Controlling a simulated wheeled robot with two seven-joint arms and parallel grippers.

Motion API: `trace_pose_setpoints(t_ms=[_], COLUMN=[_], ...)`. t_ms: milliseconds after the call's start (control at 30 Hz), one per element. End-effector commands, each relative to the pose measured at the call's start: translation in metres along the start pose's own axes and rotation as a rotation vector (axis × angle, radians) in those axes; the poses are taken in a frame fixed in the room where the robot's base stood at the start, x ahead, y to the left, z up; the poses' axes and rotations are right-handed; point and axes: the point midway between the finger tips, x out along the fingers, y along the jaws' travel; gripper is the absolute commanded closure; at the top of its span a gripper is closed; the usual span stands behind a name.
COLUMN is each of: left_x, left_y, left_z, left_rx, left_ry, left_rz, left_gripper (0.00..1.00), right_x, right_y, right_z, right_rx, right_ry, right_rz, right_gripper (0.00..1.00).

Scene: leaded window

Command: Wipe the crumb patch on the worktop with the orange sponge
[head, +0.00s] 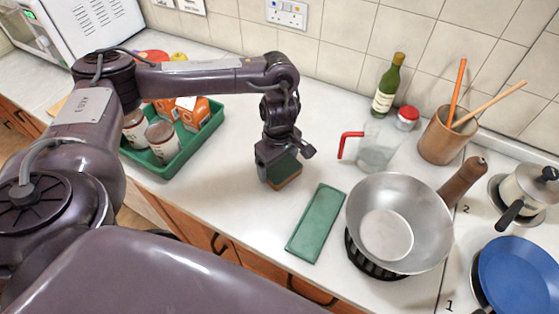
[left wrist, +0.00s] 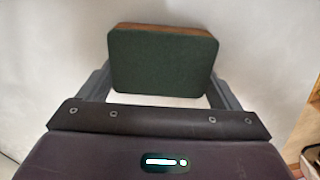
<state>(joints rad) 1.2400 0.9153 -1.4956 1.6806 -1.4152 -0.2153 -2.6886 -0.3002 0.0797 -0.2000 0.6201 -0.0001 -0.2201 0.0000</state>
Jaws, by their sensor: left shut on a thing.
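The sponge (head: 286,171) shows a dark green top layer and a thin orange-brown edge. My left gripper (head: 281,163) points down over the worktop (head: 235,195) and is shut on it. The left wrist view shows the sponge (left wrist: 162,62) between the two fingers of my left gripper (left wrist: 160,88), with the pale worktop behind it. The sponge is at or just above the worktop; I cannot tell whether it touches. I cannot make out the crumb patch in either view. My right gripper is not in view.
A green tray (head: 184,153) with jars and boxes stands to the left. A flat green mat (head: 316,222) lies to the right, near a steel pan (head: 400,222). A jug (head: 377,148), a bottle (head: 388,87) and a utensil pot (head: 442,138) stand behind. Worktop around the sponge looks clear.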

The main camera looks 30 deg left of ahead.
Motion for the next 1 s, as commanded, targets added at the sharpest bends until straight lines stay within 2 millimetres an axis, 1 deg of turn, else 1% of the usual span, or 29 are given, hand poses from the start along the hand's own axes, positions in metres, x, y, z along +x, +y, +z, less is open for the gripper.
trace_pose_setpoints(t_ms=[100, 367, 500, 600, 867, 1000], left_x=[-0.014, -0.042, -0.057, -0.061, -0.059, -0.066], left_y=[0.001, 0.002, 0.002, 0.002, 0.003, 0.003], left_z=[0.000, 0.000, 0.000, 0.000, 0.000, 0.000], left_rx=[-0.001, -0.001, -0.002, -0.002, -0.002, -0.002], left_ry=[-0.001, -0.001, -0.001, -0.001, 0.000, 0.000], left_rz=[0.004, 0.008, 0.009, 0.009, 0.010, 0.011], left_gripper=[0.33, 0.33, 0.33, 0.33, 0.33, 0.33], right_x=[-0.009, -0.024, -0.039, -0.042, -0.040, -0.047], right_y=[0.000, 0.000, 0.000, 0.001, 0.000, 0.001], right_z=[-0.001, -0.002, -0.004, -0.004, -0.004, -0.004], right_rx=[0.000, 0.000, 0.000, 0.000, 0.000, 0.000], right_ry=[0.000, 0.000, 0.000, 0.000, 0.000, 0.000], right_rz=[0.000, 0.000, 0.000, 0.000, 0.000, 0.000], right_gripper=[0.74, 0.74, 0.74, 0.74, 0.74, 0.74])
